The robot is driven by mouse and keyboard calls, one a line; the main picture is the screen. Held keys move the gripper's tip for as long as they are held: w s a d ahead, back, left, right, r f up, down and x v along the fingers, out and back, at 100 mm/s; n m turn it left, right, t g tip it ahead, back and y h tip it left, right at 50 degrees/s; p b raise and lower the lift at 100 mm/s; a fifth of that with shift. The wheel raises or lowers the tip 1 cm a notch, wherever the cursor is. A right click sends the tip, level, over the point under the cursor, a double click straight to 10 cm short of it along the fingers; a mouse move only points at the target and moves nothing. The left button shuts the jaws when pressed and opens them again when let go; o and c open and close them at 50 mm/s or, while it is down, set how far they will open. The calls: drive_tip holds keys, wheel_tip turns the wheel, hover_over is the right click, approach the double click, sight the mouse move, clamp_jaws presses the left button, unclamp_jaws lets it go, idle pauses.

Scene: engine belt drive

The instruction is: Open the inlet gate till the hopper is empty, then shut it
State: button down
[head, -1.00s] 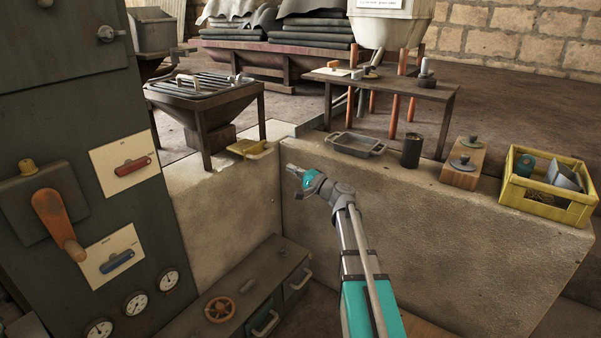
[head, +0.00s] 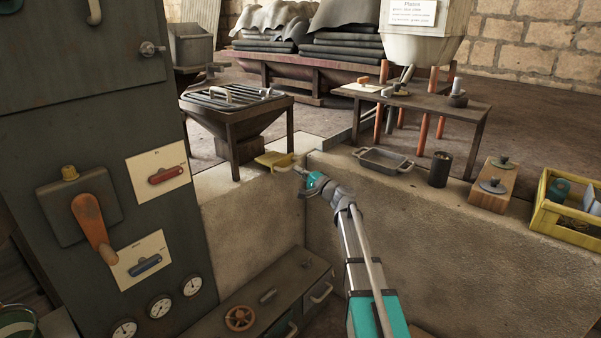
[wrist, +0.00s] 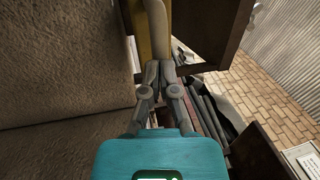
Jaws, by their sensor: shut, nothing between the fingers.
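A dark hopper (head: 234,128) with a barred grate on top stands on legs at the back left of the low wall. A yellow piece (head: 272,160), seemingly the inlet gate, sits low beside it on the wall top. A pale handle-like part (wrist: 157,28) stands against the yellow piece (wrist: 139,35) in the wrist view. My gripper (head: 299,170) is just right of the yellow piece. In the wrist view my gripper (wrist: 160,68) is shut and empty, its tips close to the pale part; contact cannot be told. The hopper's contents are not clear.
A grey tray (head: 383,161), a dark cup (head: 440,169), a wooden block with knobs (head: 491,187) and a yellow crate (head: 570,221) line the wall top. A control cabinet (head: 100,150) stands at left. A table (head: 470,106) stands behind.

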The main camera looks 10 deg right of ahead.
sight(284, 165)
drive_tip(key=x, duration=0.2)
drive_tip(key=f+x, duration=0.1)
drive_tip(key=x, duration=0.4)
drive_tip(key=shift+w+a+f, duration=0.1)
drive_tip(key=shift+w, duration=0.05)
idle(0.3)
drive_tip(key=shift+s+d+f, duration=0.15)
drive_tip(key=shift+s+d, duration=0.05)
drive_tip(key=shift+s, duration=0.2)
drive_tip(key=b+v, duration=0.2)
drive_tip(key=v, duration=1.1)
drive_tip(key=shift+s+d+b, duration=0.2)
drive_tip(key=shift+d+b, duration=0.1)
drive_tip(key=shift+b, duration=0.05)
